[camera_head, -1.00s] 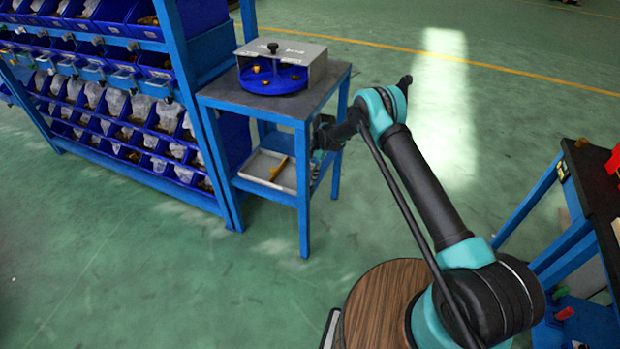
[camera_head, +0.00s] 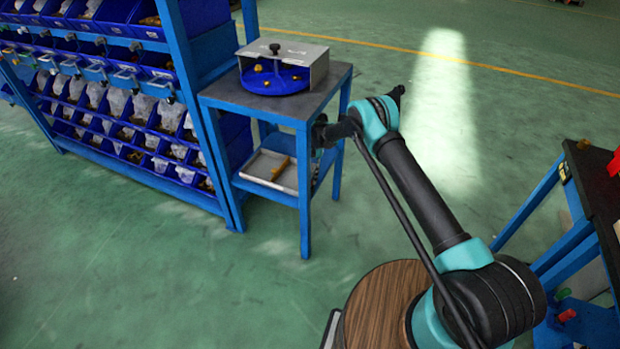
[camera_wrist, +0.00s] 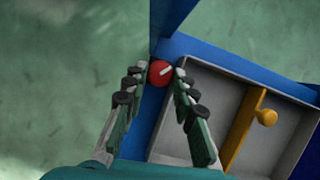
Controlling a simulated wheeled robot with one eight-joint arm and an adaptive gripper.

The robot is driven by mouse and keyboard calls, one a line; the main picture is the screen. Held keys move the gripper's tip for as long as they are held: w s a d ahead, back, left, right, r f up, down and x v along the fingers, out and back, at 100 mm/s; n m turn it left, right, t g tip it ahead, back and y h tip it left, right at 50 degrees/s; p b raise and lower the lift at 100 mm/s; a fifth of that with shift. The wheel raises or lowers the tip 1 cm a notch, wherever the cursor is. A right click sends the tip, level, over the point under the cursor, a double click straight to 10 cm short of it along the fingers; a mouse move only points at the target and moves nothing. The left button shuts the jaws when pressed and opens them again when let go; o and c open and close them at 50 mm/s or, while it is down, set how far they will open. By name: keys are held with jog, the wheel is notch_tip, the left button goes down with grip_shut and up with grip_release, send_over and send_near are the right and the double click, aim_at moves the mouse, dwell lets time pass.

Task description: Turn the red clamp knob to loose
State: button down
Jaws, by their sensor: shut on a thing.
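The red clamp knob (camera_wrist: 160,73) shows in the wrist view as a round red disc with a white line across it, tilted up to the right. My gripper (camera_wrist: 158,76) has its two fingers on either side of the knob and is shut on it. The knob sits at the blue frame beside the corner of a grey tray. In the head view my gripper (camera_head: 322,132) is at the right side of the blue stand (camera_head: 302,190), partly behind its leg. The knob is hidden there.
The grey tray (camera_wrist: 215,88) on the lower shelf holds a yellow-orange handled piece (camera_wrist: 266,117). On the stand's top is a grey box (camera_head: 318,64) over a blue round tray (camera_head: 275,84). A rack of blue bins (camera_head: 100,90) stands to the left. Open green floor lies in front.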

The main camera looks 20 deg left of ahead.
jog(key=c, duration=1.2)
grip_release()
jog(key=m, duration=0.1)
jog(key=m+y, duration=0.1)
jog(key=m, duration=0.2)
jog(key=shift+d+y, duration=0.25)
jog(key=shift+y, duration=0.05)
jog(key=m+y, duration=0.1)
jog(key=m, duration=0.2)
jog(key=m+t+y, duration=0.1)
jog(key=m, duration=0.2)
jog(key=shift+s+d+t, duration=0.2)
jog(key=shift+t, duration=0.1)
jog(key=d+v, duration=0.1)
jog(key=v, duration=1.2)
jog(key=shift+s+d+r+n+t, duration=0.3)
jog(key=shift+d+r+n+t, duration=0.15)
jog(key=shift+d+r, duration=1.95)
jog(key=shift+s+d+r+n+t, duration=0.25)
jog(key=shift+d+r+n+t, duration=0.15)
jog(key=shift+d+r, duration=2.05)
jog(key=shift+s+d+r+n+t, duration=0.4)
jog(key=shift+d+r, duration=1.5)
jog(key=shift+d, duration=0.95)
jog(key=shift+w, duration=0.1)
